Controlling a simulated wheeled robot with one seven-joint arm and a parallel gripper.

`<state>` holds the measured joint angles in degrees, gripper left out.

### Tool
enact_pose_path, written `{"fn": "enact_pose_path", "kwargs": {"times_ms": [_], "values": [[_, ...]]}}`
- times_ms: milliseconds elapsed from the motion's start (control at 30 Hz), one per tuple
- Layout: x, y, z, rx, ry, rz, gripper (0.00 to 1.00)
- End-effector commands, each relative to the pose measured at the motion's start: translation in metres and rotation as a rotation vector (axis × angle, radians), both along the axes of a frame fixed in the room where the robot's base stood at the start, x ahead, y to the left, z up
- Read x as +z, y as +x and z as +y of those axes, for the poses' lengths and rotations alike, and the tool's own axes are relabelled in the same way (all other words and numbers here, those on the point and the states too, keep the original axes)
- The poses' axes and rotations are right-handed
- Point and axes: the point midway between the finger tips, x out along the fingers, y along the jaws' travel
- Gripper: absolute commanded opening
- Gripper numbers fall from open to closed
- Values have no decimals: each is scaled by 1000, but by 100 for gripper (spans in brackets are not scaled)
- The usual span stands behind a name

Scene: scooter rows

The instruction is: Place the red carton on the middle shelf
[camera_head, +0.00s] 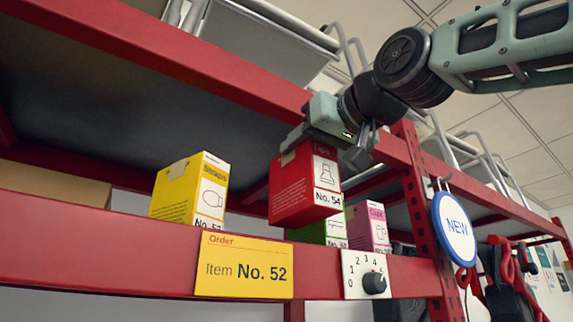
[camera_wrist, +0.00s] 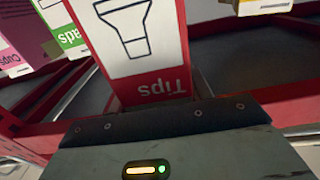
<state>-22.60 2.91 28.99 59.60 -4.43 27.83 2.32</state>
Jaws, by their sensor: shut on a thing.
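My gripper (camera_head: 326,145) is shut on the red carton (camera_head: 293,190), labelled "Tips" and "No. 54". It grips the carton by its top and holds it roughly upright behind the red front beam (camera_head: 130,248). The carton's underside shows above the beam, so it looks raised; its clearance from the shelf below is hidden. In the wrist view the red carton (camera_wrist: 122,75) fills the middle, its printed face upside down. Which level is the middle shelf is not clear; a red upper shelf (camera_head: 200,60) runs above.
A yellow carton (camera_head: 185,188) stands left of the red one. A green carton (camera_head: 322,233) and a pink carton (camera_head: 370,225) stand right, partly hidden. On the beam are an order card (camera_head: 244,265) reading "Item No. 52" and a dial (camera_head: 372,283).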

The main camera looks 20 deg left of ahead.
Motion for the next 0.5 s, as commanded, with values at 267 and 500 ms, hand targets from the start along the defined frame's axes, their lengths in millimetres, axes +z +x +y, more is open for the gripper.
{"fn": "enact_pose_path", "kwargs": {"times_ms": [267, 500], "values": [[3, 29, 35, 1, 0, 0, 8], [-7, 40, 47, 0, -1, -1, 8]]}}
